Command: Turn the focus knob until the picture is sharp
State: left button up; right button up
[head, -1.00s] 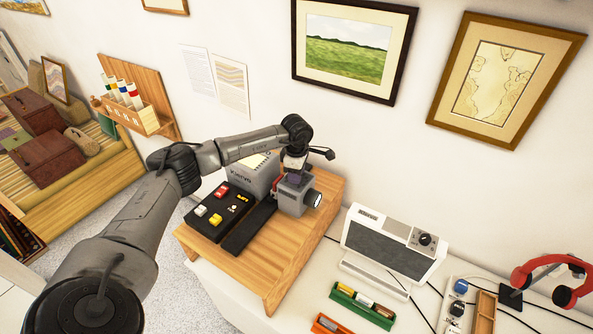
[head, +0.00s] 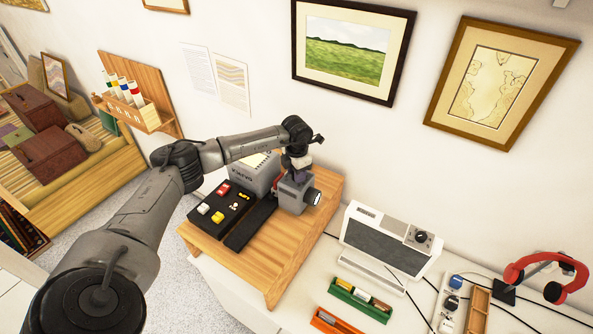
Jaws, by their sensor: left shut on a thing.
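A small grey projector (head: 293,193) with a dark round lens (head: 313,197) facing right stands on the wooden stand (head: 268,265). My left arm reaches over from the left. My left gripper (head: 293,176) points down onto the top of the projector and is shut on what appears to be the focus knob there. The gripper hides the knob itself. No projected picture can be made out in this view, so I cannot judge its sharpness. My right gripper is out of view.
A black board (head: 225,214) with coloured blocks and a grey box (head: 256,173) are beside the projector. A white radio-like unit (head: 390,240), green tray (head: 360,301) and red headphones (head: 547,268) stand to the right. Framed prints (head: 353,48) hang behind.

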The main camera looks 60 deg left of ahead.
pick_arm(q)
jog(key=shift+n, duration=0.6)
jog(key=o, duration=0.9)
jog(key=shift+r+b, duration=0.45)
jog(key=shift+r, duration=6.5)
